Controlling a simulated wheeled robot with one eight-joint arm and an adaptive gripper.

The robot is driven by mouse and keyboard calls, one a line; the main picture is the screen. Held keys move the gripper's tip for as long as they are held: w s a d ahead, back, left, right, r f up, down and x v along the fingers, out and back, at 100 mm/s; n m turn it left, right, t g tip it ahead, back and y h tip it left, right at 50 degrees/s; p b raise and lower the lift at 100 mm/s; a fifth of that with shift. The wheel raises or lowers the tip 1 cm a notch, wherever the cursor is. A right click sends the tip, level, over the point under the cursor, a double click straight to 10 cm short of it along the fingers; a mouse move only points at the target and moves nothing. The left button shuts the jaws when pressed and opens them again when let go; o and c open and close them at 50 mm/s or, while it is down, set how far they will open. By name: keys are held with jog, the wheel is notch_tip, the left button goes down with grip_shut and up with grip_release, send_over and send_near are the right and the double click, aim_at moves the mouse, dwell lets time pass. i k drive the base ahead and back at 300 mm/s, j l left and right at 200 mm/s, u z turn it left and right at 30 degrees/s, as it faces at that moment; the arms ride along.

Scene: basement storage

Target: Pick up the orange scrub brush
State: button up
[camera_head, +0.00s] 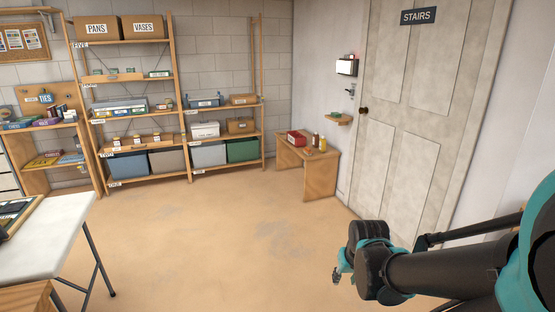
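I cannot make out an orange scrub brush for certain at this distance. A small low wooden table (322,174) by the door holds a red box (297,138), a few bottles (319,142) and small items too tiny to identify. My gripper (338,275) is at the lower right, in front of the door and well apart from the table. Its fingers are small and partly hidden by my wrist, so I cannot tell whether they are open or shut.
Wooden shelving (183,125) with bins and boxes lines the back wall. A white folding table (48,243) stands at the left front. A door (415,165) marked STAIRS is at the right, with a small wall shelf (337,121) beside it. The middle floor is clear.

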aim_at(307, 151)
jog(key=i+j+u, duration=0.25)
jog(key=i, duration=0.6)
jog(key=i+u, duration=0.25)
jog(key=i, duration=0.55)
jog(key=i+j+z, duration=0.2)
jog(key=i+z, duration=0.25)
jog(key=i, duration=0.35)
jog(key=i+j+z, duration=0.45)
jog(key=i, duration=0.3)
jog(key=i+j+z, duration=0.45)
jog(key=i+j, duration=0.25)
jog(key=i+j+z, duration=0.2)
jog(key=i+j, duration=0.55)
jog(key=i+j+z, duration=0.25)
jog(key=i+j, duration=0.6)
jog(key=j, duration=0.1)
